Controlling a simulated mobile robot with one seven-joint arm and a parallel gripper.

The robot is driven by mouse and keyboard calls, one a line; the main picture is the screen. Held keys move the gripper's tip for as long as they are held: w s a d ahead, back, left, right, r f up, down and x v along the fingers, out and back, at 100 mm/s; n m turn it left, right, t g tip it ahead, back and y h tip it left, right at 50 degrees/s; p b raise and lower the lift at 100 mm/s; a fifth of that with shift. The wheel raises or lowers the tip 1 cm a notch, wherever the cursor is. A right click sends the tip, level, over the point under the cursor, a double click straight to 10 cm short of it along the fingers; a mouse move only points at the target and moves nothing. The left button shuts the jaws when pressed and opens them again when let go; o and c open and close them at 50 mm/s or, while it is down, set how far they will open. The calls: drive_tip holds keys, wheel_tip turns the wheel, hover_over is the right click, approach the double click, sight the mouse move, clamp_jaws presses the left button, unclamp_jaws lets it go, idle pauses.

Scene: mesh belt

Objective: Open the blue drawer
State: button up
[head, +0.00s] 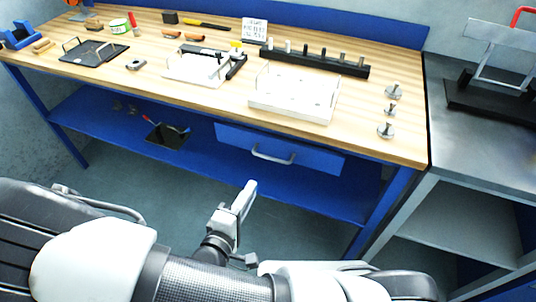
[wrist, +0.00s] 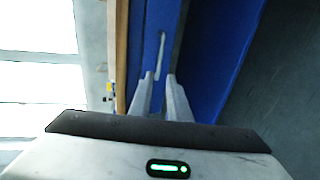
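The blue drawer (head: 318,161) sits under the front edge of the wooden workbench, and looks shut. Its grey bar handle (head: 273,157) runs across the middle of its front. My gripper (head: 250,186) is in front of and below the drawer, apart from the handle. In the wrist view, my gripper's two fingers (wrist: 160,78) are spread with an empty gap between them. The handle (wrist: 161,55) shows beyond the fingertips, roughly in line with the gap, against the blue drawer front (wrist: 168,18).
The workbench top (head: 215,103) holds a white tray (head: 290,108), a black rack (head: 315,64) and several small metal parts. A blue lower shelf (head: 90,120) carries a dark bin (head: 166,138). A metal table (head: 480,140) stands at right. The floor before the drawer is clear.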

sight(271, 158)
drive_tip(key=b+x, duration=0.1)
drive_tip(key=x, duration=1.5)
drive_tip(key=shift+w+d, duration=0.1)
drive_tip(key=shift+w, duration=0.1)
clamp_jaws()
